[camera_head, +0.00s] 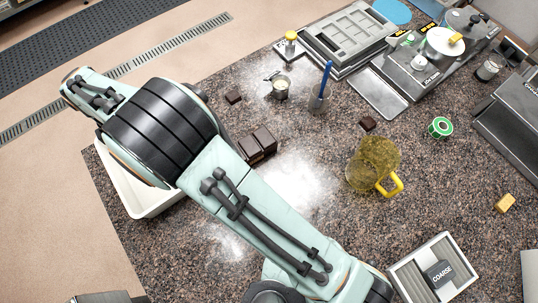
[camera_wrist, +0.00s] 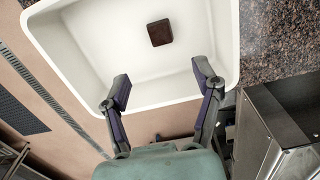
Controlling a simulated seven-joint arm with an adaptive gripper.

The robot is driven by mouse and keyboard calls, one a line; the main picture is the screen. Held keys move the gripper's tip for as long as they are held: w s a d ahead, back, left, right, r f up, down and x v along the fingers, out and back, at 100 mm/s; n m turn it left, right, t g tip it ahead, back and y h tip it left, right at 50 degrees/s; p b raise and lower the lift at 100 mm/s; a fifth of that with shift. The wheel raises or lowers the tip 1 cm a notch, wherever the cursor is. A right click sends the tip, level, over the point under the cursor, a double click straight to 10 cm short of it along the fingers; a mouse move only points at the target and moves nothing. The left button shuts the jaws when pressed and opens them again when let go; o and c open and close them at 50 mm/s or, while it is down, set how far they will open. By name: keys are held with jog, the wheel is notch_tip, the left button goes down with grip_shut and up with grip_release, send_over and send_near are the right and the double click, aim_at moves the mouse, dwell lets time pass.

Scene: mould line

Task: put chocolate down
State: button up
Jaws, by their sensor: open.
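A dark brown square of chocolate (camera_wrist: 160,32) lies on the floor of a white tub (camera_wrist: 62,50), near its far side in the wrist view. My gripper (camera_wrist: 164,88) is open and empty over the near rim of the tub, its two fingers spread apart. The chocolate is beyond the fingertips and not touched by them. In the head view the white tub (camera_head: 127,195) shows partly at the counter's left edge. My arm hides the rest of it, the gripper and that piece of chocolate.
More dark chocolate pieces (camera_head: 264,139) lie on the speckled counter (camera_head: 330,215), dusted with white powder.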

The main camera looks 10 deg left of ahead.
jog(key=w+d+r+m, duration=0.3)
jog(key=d+r+m, duration=0.3)
jog(key=d, duration=0.5)
jog(key=w+d+r+m, duration=0.3)
jog(key=d+r+m, duration=0.25)
jog(key=d, duration=0.65)
jog(key=s+d+m, duration=1.4)
jog(key=d, duration=0.3)
jog(key=shift+y, duration=0.4)
